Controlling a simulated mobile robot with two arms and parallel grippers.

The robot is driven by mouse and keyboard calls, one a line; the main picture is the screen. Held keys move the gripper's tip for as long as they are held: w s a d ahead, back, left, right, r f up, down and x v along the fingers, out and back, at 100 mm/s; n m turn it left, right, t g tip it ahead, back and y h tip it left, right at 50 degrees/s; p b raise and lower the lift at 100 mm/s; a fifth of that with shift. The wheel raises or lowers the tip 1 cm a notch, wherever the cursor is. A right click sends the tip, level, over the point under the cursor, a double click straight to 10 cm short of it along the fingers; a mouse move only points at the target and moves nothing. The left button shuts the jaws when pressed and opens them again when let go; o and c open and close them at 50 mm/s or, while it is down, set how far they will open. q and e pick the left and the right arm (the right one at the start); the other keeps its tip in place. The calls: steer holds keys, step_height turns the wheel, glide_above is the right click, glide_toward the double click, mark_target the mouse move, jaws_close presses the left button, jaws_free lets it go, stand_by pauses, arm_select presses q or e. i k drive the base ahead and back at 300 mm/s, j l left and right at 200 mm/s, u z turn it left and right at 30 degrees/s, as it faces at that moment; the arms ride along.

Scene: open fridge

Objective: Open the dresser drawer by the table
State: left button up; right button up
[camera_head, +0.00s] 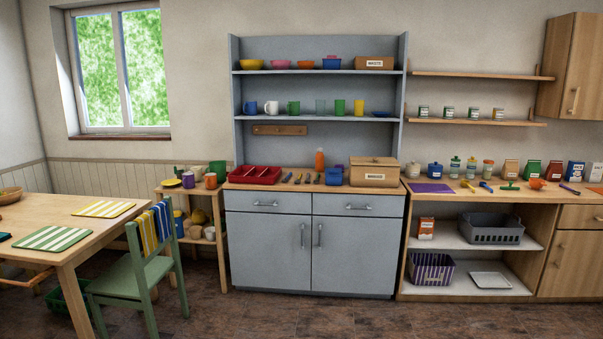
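A grey-blue dresser (309,247) stands against the back wall in the middle of the view, with open shelves above it. It has a left drawer (267,203) and a right drawer (359,204) side by side under the wooden top, each with a metal handle. Both drawers look closed, and so do the two cupboard doors below. The wooden table (60,225) is at the left, nearer the dresser's left drawer. Neither of my grippers is in view.
A green chair (130,267) with striped cloths stands at the table's right side. A small wooden shelf unit (222,240) with mugs stands directly left of the dresser. A counter with open shelves (470,241) adjoins the dresser's right. The tiled floor (300,318) before the dresser is clear.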

mark_target(243, 201)
steer(key=i+j, duration=0.15)
steer(key=i, duration=0.3)
steer(key=i+j, duration=0.2)
steer(key=i, duration=0.3)
steer(key=i+j, duration=0.15)
steer(key=i, duration=0.3)
steer(key=i+j, duration=0.15)
steer(key=i, duration=0.35)
steer(key=i+j+z, duration=0.1)
steer(key=i, duration=0.35)
steer(key=j, duration=0.1)
